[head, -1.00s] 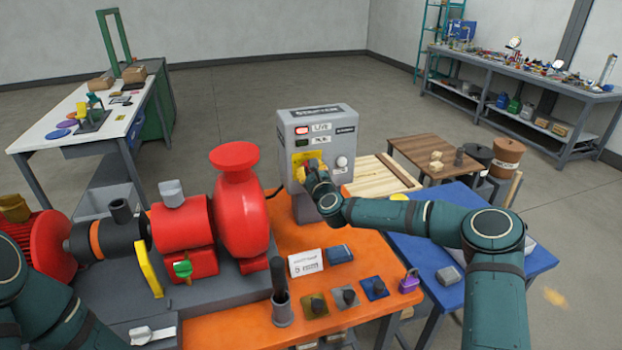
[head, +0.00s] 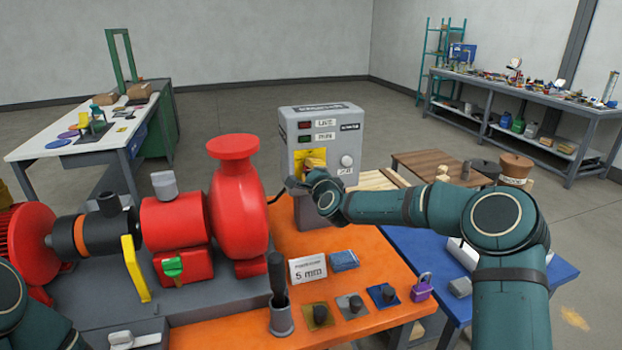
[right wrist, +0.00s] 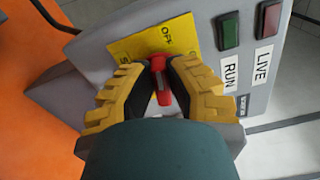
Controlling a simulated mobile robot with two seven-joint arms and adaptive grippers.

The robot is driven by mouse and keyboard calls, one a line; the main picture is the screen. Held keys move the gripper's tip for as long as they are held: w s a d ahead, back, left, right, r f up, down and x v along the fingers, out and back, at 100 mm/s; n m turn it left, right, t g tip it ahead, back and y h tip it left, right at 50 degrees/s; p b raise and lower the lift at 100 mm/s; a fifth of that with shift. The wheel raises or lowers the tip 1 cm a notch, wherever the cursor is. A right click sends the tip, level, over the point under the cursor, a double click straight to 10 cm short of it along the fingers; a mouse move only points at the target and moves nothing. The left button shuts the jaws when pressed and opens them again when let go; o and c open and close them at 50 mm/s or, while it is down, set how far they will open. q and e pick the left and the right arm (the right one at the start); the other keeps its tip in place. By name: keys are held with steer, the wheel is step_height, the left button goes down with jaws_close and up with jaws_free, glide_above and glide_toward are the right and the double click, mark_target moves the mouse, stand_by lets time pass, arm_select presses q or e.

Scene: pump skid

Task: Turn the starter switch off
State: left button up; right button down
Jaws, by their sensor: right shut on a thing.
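The grey starter box (head: 296,152) stands at the back of the orange bench. Its yellow switch plate (head: 309,157) is partly hidden by my right gripper (head: 303,181). In the right wrist view, the red switch handle (right wrist: 160,80) sits between the fingertips of my right gripper, which is shut on it. The handle's upper end points roughly toward the word OFF on the yellow plate (right wrist: 140,42). The LIVE lamp (head: 305,125) and the RUN lamp (head: 305,139) both look dark. My left gripper is out of the picture; only part of its arm shows at lower left.
The red pump (head: 238,205) stands left of the starter box. A black-handled tool in a grey holder (head: 281,318), a 5 mm card (head: 307,268), a blue block (head: 344,260) and a purple padlock (head: 421,288) occupy the orange bench (head: 370,247). A blue table (head: 535,282) adjoins at right.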

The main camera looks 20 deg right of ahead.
steer(key=shift+n+b, duration=0.8)
steer(key=shift+n, duration=0.3)
steer(key=c, duration=0.9)
jaws_free()
steer(key=shift+f, duration=0.1)
steer(key=shift+c, duration=0.2)
steer(key=s, duration=1.2)
steer(key=shift+d, duration=0.15)
